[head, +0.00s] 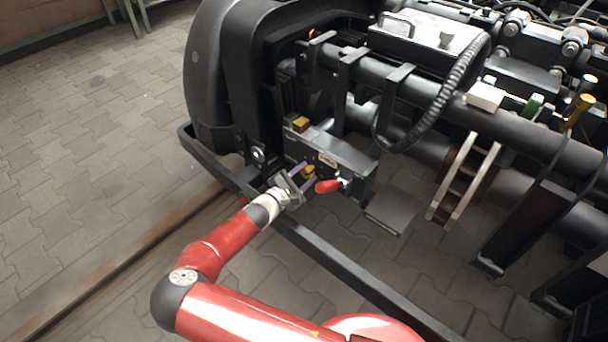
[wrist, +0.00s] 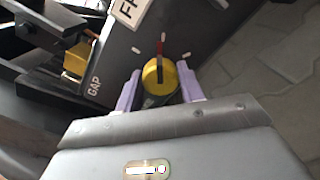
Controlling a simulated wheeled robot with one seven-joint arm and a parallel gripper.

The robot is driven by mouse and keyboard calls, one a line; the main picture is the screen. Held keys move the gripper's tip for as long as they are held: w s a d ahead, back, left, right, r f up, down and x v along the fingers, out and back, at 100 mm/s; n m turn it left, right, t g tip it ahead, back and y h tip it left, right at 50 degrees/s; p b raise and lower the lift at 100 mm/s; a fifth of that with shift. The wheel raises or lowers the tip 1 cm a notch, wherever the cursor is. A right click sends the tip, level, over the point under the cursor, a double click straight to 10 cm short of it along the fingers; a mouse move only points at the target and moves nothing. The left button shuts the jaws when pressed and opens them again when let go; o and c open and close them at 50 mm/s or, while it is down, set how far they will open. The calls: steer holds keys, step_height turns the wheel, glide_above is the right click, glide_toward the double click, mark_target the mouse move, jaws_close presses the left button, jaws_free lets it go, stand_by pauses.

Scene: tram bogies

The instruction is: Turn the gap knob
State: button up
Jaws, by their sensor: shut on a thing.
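The gap knob (head: 308,171) is a small yellow knob on the front of a dark box (head: 347,153). In the wrist view the gap knob (wrist: 160,76) is round, with a dark bar across its face and a red pointer line at its far edge. Pale tick marks surround it, and a "GAP" label (wrist: 95,80) is on the box to its left. My gripper (head: 302,171) is shut on the knob. In the wrist view the lavender fingers of my gripper (wrist: 160,88) are on either side of it. The knob's lower part is hidden.
A red-handled lever (head: 328,186) sticks out just right of the knob. A yellow block (head: 300,124) tops the box. A black frame bar (head: 330,262) runs below my wrist. The paved floor (head: 90,130) at left is clear.

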steer(key=shift+m, duration=0.5)
steer(key=o, duration=1)
steer(key=v, duration=0.8)
steer(key=shift+p, duration=0.3)
